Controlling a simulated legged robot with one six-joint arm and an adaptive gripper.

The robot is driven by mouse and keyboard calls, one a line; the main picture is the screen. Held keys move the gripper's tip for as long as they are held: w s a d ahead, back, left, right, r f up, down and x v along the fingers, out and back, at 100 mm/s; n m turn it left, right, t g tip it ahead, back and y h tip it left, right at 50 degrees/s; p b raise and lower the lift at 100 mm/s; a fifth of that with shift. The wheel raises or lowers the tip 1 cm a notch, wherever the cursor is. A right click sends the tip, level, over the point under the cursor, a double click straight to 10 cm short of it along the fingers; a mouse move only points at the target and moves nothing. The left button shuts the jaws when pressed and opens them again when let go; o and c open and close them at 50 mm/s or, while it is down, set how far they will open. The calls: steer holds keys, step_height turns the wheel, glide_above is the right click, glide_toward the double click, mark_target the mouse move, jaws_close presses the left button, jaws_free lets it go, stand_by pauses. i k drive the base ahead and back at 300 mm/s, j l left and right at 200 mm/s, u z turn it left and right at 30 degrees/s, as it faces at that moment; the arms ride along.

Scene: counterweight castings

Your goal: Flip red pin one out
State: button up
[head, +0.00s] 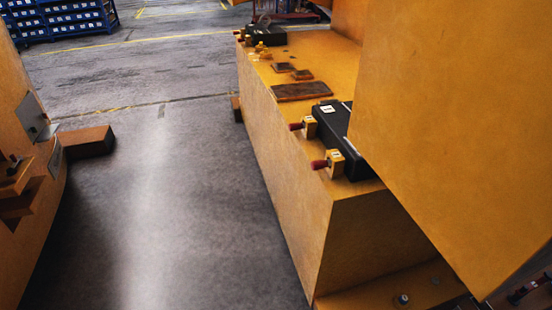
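Two red pins stick out leftward from small yellow blocks on top of a long yellow casting (290,190). The nearer red pin (319,164) sits in a labelled yellow block (335,158). The farther red pin (295,126) sits in a similar block (309,124). Both blocks stand against the left side of a black box (334,120) with a white label. The block labels are too small to read, so I cannot tell which pin is one. My gripper is not in view.
A big yellow slab (450,120) covers the right side and hides part of the casting top. Another yellow casting (25,120) stands at the left, with a brown block (88,141) beside it. The grey floor (170,190) between them is clear. Blue shelving (60,20) stands far back.

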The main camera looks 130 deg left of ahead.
mark_target(333, 120)
steer(key=u, duration=3.9)
